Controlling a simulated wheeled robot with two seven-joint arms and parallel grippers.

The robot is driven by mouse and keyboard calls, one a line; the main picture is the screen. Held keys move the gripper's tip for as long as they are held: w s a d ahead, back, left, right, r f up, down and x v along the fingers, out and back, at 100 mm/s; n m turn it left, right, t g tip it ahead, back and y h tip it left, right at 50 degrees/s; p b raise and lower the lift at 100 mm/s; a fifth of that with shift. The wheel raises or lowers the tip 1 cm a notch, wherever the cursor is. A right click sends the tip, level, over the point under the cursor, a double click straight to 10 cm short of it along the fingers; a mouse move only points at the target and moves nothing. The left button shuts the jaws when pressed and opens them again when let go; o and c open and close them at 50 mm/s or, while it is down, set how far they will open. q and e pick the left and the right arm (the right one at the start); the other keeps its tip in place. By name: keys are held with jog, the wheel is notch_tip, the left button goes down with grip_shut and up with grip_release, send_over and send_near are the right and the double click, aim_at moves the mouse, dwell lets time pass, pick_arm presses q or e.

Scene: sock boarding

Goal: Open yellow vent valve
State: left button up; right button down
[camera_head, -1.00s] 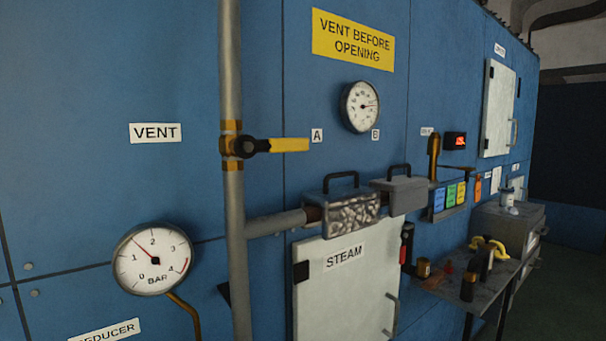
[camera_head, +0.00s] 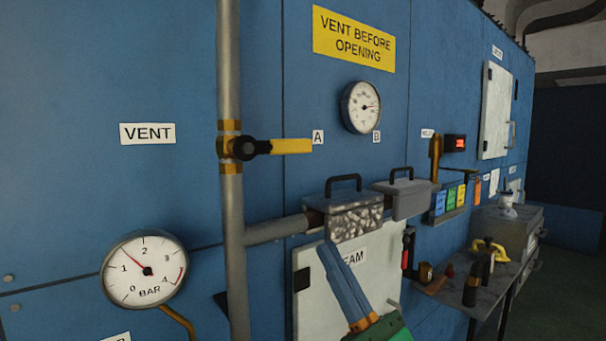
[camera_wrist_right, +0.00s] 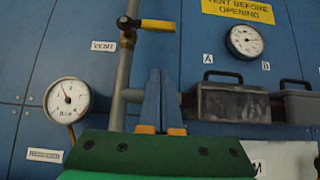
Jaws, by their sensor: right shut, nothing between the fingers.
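The yellow vent valve handle (camera_head: 291,146) sticks out level to the right from its black hub on the grey vertical pipe (camera_head: 229,60). It points towards the A label, and the VENT label (camera_head: 148,133) is on its left. The handle also shows in the right wrist view (camera_wrist_right: 157,25), near the top. My right gripper (camera_head: 333,248) comes up from below in the head view, in front of the STEAM door. Its blue fingers are shut and empty, below and to the right of the handle and apart from it. They also show in the right wrist view (camera_wrist_right: 160,78). My left gripper is not in view.
A pressure gauge (camera_head: 144,271) is at the lower left, its needle near 1 to 2 bar. Lidded metal boxes (camera_head: 351,215) stand out from the panel right of the pipe. A round gauge (camera_head: 361,107) is above them. A shelf with tools (camera_head: 466,288) is at the right.

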aim_at(277, 147)
jog(key=s+d+r+p+x, duration=0.1)
jog(key=r+p+x, duration=0.1)
jog(key=p+x, duration=0.5)
jog(key=x, duration=0.4)
jog(key=shift+a+r, duration=0.15)
jog(key=shift+r, duration=0.35)
jog(key=shift+w, duration=0.1)
